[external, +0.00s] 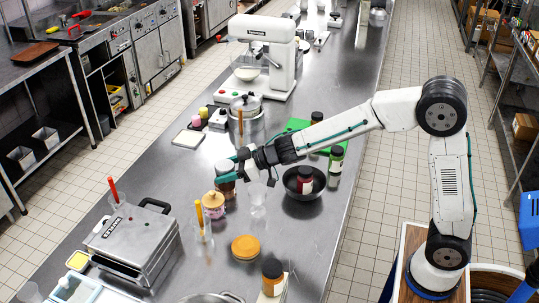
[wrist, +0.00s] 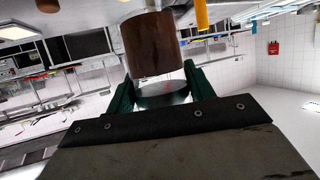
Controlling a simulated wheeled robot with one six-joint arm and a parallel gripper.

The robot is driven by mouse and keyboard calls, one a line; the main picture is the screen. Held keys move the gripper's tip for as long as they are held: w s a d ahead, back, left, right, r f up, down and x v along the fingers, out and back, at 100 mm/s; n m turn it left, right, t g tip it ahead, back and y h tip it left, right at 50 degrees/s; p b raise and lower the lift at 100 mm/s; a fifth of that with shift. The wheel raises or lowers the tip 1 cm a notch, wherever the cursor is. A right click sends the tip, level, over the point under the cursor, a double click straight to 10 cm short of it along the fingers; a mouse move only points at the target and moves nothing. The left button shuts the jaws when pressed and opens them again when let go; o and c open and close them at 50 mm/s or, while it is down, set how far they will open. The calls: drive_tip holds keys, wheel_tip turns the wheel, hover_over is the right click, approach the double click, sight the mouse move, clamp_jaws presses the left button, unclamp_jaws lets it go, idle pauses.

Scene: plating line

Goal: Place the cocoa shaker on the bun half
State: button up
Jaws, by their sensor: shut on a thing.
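My gripper (external: 232,170) is shut on the cocoa shaker (external: 224,168), a brown cylinder with a pale grey lid, held above the counter at mid-picture. In the wrist view the brown body of the shaker (wrist: 150,45) shows beyond the green fingers of my gripper (wrist: 160,88), with a grey metallic end between them. The bun half (external: 245,247) appears to be the golden-orange round on the counter, nearer the camera than my gripper and apart from it. Nothing rests on it.
A dark pan (external: 290,190) holds a red-labelled bottle. A waffle press (external: 131,243) is at left.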

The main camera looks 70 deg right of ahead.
drive_tip(key=s+a+f+n+g+y, duration=0.3)
drive_tip(key=s+a+n+y, duration=0.2)
drive_tip(key=s+a, duration=0.4)
hover_over(246, 244)
drive_tip(key=shift+f, duration=4.35)
drive_tip(key=shift+f, duration=0.15)
drive_tip(key=o, duration=1.1)
drive_tip(key=shift+c, duration=0.2)
